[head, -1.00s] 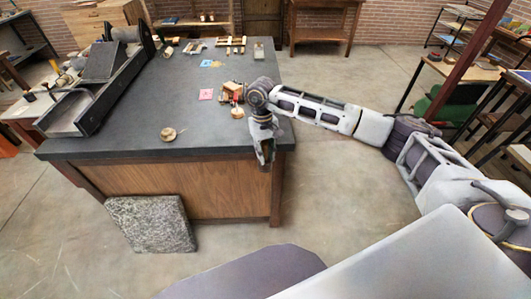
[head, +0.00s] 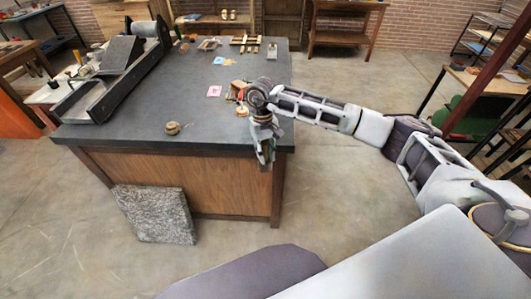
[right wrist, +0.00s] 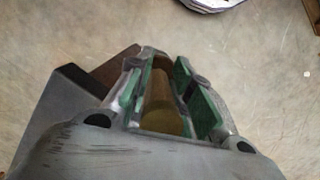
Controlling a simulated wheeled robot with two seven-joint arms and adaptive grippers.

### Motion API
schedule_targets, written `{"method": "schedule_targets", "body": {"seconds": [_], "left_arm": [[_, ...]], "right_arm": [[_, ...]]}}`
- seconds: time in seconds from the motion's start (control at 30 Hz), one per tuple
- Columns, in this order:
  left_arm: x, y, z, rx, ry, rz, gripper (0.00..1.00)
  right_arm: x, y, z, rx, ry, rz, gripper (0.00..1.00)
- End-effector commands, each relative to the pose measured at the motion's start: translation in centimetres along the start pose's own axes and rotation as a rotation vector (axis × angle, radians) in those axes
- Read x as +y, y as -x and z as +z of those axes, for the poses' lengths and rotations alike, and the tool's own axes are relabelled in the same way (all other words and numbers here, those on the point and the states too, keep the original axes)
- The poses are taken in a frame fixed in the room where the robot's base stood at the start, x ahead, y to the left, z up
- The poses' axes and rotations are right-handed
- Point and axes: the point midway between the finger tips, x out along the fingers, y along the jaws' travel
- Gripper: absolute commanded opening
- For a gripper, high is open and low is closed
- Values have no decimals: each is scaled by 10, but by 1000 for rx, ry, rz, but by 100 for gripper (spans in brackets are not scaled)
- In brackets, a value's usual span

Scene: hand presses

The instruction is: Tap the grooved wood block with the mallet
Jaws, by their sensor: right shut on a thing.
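My right gripper (head: 266,156) hangs with its fingers down at the front right corner of the dark table. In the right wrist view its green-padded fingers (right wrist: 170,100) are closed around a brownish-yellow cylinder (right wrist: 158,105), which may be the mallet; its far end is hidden. In the head view the held thing is too small to make out. A small round wooden piece (head: 173,128) sits near the table's front edge, left of the gripper; I cannot tell whether it is the grooved wood block. My left gripper is not in view.
The dark-topped table (head: 215,120) bears a long grey press (head: 115,75) at left. A stone slab (head: 155,213) leans on the table's front. The tabletop's middle is mostly clear.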

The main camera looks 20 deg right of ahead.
Motion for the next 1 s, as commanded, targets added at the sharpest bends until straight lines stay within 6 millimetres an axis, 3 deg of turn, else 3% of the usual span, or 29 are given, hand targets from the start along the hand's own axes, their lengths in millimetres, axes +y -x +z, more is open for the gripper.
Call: {"method": "schedule_targets", "body": {"seconds": [0.17,0.57,0.77,1.0], "left_arm": [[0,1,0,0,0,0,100],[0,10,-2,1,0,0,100],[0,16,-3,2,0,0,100],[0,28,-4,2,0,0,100]], "right_arm": [[0,2,-1,2,0,-1,0],[14,32,-9,2,-20,-3,0],[31,53,-14,3,-44,-7,0],[61,93,-18,4,-82,-13,0]]}}
